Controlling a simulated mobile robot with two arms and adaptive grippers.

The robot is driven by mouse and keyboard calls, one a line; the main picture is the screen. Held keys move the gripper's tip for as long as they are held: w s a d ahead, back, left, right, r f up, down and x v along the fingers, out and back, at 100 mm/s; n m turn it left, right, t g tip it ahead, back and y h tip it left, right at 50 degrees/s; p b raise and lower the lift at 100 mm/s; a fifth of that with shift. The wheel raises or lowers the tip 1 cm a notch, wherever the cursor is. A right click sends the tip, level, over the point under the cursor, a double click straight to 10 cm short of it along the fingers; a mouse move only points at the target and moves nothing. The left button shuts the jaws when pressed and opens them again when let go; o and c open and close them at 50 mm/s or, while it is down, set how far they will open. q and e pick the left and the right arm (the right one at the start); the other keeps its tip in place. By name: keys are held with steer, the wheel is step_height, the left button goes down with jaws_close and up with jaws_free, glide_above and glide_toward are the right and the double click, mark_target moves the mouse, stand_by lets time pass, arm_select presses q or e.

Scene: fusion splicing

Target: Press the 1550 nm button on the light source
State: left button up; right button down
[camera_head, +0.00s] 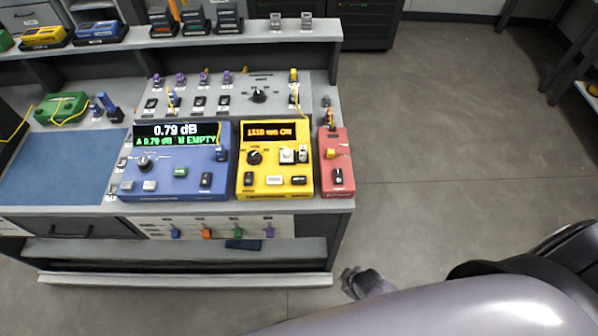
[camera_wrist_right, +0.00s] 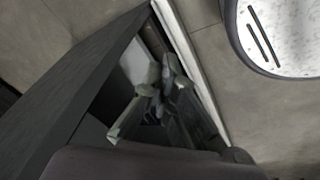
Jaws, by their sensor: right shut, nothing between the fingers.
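The yellow light source (camera_head: 274,190) stands on the workbench between the blue meter and the red device. Its lit display (camera_head: 270,132) appears to read "1310 nm ON". A dark knob (camera_head: 255,157) and several small buttons sit below the display. Their labels are too small to read, so I cannot tell which button is 1550 nm. My right gripper (camera_head: 366,283) is shut and empty, low beside the bench's front right corner, well away from the light source. It also shows in the right wrist view (camera_wrist_right: 163,88). My left gripper is out of view.
The blue meter (camera_head: 172,193) displays 0.79 dB, and the red device (camera_head: 337,180) stands at the bench's right end. A blue mat (camera_head: 64,168) lies at left. The bench's front lower shelf (camera_head: 190,280) juts out near my right gripper. The floor at right is clear.

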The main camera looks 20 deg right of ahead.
steer(key=w+a+r+n+t+p, duration=0.1)
steer(key=w+a+r+n+p, duration=0.1)
steer(key=w+r, duration=0.5)
steer(key=w+a+r+n+t+p, duration=0.15)
steer(key=w+r, duration=0.25)
steer(key=r, duration=0.5)
arm_select(q)
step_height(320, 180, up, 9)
steer(key=p, duration=0.4)
arm_select(e)
step_height(320, 180, up, 26)
steer(key=n+t+y, duration=0.3)
steer(key=n, duration=1.8)
glide_above(302, 178)
steer(key=shift+f, duration=0.2)
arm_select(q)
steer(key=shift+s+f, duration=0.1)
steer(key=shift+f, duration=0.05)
arm_select(e)
steer(key=shift+f, duration=0.1)
step_height(302, 178, down, 7)
steer(key=b, duration=0.7)
steer(key=shift+f+b, duration=0.55)
steer(key=shift+f, duration=0.25)
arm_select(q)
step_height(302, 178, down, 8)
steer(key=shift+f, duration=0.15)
